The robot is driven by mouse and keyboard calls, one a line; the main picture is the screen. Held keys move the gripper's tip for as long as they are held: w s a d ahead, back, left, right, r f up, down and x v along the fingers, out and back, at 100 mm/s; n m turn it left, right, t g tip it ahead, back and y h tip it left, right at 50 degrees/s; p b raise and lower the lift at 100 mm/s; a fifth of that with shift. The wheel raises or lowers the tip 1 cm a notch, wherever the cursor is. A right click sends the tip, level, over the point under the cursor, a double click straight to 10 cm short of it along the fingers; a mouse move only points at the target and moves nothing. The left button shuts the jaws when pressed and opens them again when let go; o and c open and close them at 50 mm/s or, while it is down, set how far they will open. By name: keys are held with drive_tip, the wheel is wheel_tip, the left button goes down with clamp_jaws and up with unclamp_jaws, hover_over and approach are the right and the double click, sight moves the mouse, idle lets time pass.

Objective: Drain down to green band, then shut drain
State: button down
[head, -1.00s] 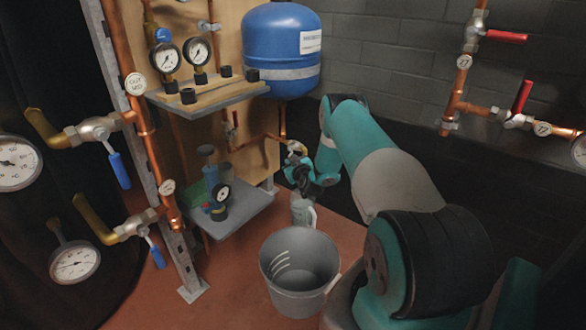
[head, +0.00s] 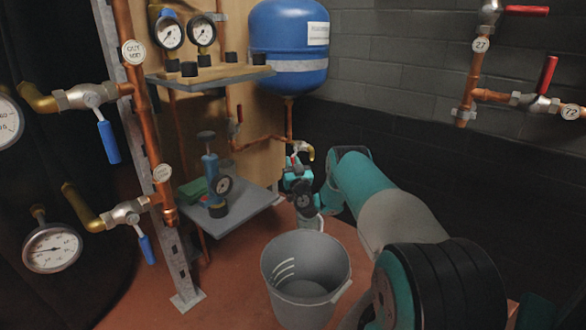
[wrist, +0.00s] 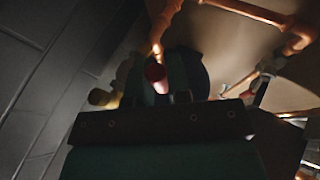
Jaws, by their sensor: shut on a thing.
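The drain valve (head: 303,150) with its brass spout sits on the copper pipe below the blue tank (head: 289,45). My gripper (head: 293,164) is at this valve and is shut on its red handle (wrist: 155,74), seen between the fingers in the wrist view. The brass spout (wrist: 102,97) is left of the handle there. A pale jug (head: 311,222) stands below, partly hidden by my wrist. Two round gauges (head: 168,30) (head: 203,33) are on the upper shelf. No green band can be made out on them, and water flow cannot be seen.
A grey bucket (head: 304,275) stands on the red floor in front. The lower shelf (head: 240,210) holds a blue pump-like tool (head: 211,167) and a small gauge. Blue-handled valves (head: 108,140) and a large gauge (head: 52,248) are at left, red-handled valves (head: 546,75) at right.

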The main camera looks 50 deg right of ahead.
idle(0.4)
drive_tip(key=c, duration=1.1)
unclamp_jaws()
drive_tip(key=shift+s+a+p, duration=0.3)
drive_tip(key=shift+s+p, duration=0.2)
drive_tip(key=shift+p, duration=0.65)
drive_tip(key=p, duration=0.1)
drive_tip(key=s+p, duration=0.1)
drive_tip(key=p, duration=0.1)
drive_tip(key=shift+a+r, duration=0.15)
drive_tip(key=shift+a, duration=0.1)
drive_tip(key=s+a+p, duration=0.5)
drive_tip(key=s+p, duration=0.4)
drive_tip(key=p, duration=0.6)
drive_tip(key=shift+s+a+f, duration=0.15)
drive_tip(key=shift+f, duration=0.2)
